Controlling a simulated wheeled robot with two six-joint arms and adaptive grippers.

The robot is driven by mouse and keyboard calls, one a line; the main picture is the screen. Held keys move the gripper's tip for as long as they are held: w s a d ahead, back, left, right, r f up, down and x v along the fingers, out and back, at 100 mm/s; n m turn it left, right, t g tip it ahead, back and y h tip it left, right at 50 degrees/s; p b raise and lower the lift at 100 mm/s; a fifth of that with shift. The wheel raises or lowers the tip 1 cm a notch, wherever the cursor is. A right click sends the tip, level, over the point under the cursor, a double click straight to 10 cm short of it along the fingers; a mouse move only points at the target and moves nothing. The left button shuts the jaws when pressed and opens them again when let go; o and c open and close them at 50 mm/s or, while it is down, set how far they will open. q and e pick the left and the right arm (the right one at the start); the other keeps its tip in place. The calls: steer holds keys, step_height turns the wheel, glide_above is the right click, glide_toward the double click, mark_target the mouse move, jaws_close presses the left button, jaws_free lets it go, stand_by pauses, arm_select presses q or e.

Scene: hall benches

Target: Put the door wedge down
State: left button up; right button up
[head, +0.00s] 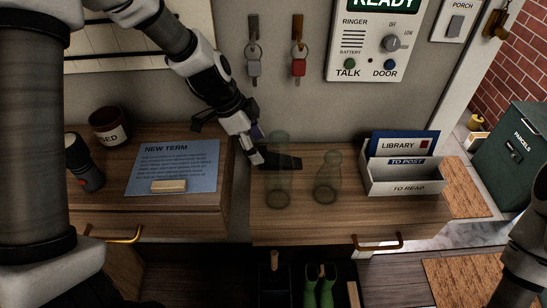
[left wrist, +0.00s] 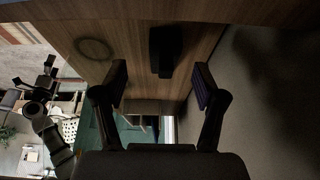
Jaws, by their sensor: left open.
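The black door wedge (head: 284,162) lies on the wooden bench top, behind the tall clear glass and close to the wall. It also shows in the left wrist view (left wrist: 165,50), flat on the wood, just beyond the fingertips and between their lines. My left gripper (head: 257,147) is beside the wedge's left end in the head view. Its two fingers stand wide apart in the left wrist view (left wrist: 158,80), with nothing between them. In the head view only part of my right arm shows at the right edge; its gripper is out of sight.
A tall clear glass (head: 278,185) and a clear bottle (head: 326,182) stand in front of and right of the wedge. A letter rack (head: 402,184) is farther right. Keys (head: 254,68) hang on the wall above. A blue notice (head: 172,166) lies left, past a gap.

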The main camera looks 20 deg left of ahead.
mark_target(262, 152)
arm_select(q)
steer(key=f, duration=0.1)
steer(key=w+f, duration=0.1)
steer(key=d+f, duration=0.1)
steer(key=shift+w+f, duration=0.3)
steer(key=shift+s+r, duration=0.25)
steer(key=shift+s, duration=0.05)
steer(key=shift+c, duration=1)
jaws_close()
